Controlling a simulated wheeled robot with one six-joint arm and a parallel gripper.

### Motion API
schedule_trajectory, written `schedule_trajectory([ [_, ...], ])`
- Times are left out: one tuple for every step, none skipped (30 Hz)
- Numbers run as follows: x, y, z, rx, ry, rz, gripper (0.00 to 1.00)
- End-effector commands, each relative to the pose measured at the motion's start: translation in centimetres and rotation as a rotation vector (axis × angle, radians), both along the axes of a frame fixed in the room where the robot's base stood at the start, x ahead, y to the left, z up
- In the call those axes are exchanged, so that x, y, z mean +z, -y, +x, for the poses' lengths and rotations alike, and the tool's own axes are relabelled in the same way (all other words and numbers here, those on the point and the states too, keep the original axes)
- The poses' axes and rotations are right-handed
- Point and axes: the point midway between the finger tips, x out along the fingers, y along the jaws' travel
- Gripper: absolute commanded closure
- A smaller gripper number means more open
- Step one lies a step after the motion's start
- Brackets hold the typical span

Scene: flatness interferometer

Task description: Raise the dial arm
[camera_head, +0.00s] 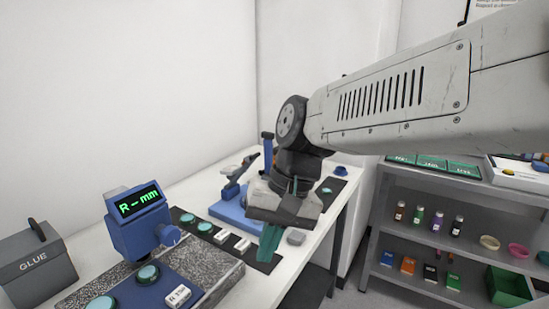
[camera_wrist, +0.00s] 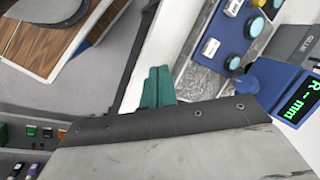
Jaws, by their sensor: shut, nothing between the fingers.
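A blue gauge head with a green "R-mm" display (camera_head: 140,208) stands over a granite base (camera_head: 222,277), with a round blue knob (camera_head: 169,235) at its side. The wrist view also shows the display (camera_wrist: 302,98), the knob (camera_wrist: 247,84) and the granite (camera_wrist: 203,83). Farther back, a blue stand (camera_head: 230,191) carries a tilted grey arm (camera_head: 242,167). No label shows which part is the dial arm. My gripper (camera_head: 269,246) has its teal fingers together and empty, right of the gauge and apart from it. The fingers also show in the wrist view (camera_wrist: 157,87).
A grey GLUE box (camera_head: 35,268) sits left of the gauge. Teal round pieces and white blocks (camera_head: 242,245) lie on a dark mat beside the granite. A shelf unit (camera_head: 455,238) with bottles and small boxes stands at right. Floor shows between bench and shelves.

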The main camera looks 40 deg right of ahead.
Motion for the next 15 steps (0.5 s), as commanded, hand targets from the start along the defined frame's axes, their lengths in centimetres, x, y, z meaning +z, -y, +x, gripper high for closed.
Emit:
schedule_trajectory([
  [-0.2, 0.6, 2.1, -0.184, -0.047, 0.121, 1.00],
  [-0.1, 0.9, 3.4, -0.297, -0.068, 0.200, 1.00],
  [0.0, 1.7, 5.4, -0.448, -0.094, 0.307, 1.00],
  [0.1, 2.5, 6.8, -0.560, -0.114, 0.386, 1.00],
  [0.3, 3.5, 8.3, -0.672, -0.130, 0.467, 1.00],
  [0.5, 5.2, 10.1, -0.819, -0.150, 0.575, 1.00],
  [0.6, 6.7, 11.4, -0.925, -0.163, 0.655, 1.00],
  [0.7, 8.3, 12.6, -1.024, -0.174, 0.732, 1.00],
  [0.8, 10.6, 14.1, -1.151, -0.185, 0.834, 1.00],
  [0.8, 12.4, 14.9, -1.239, -0.193, 0.907, 1.00],
  [0.8, 14.3, 15.6, -1.319, -0.197, 0.977, 1.00],
  [0.8, 16.6, 16.4, -1.415, -0.201, 1.063, 1.00],
  [0.7, 18.3, 16.8, -1.478, -0.202, 1.122, 1.00],
  [0.7, 19.8, 17.0, -1.533, -0.203, 1.175, 1.00],
  [0.6, 21.6, 17.3, -1.596, -0.203, 1.239, 1.00],
])
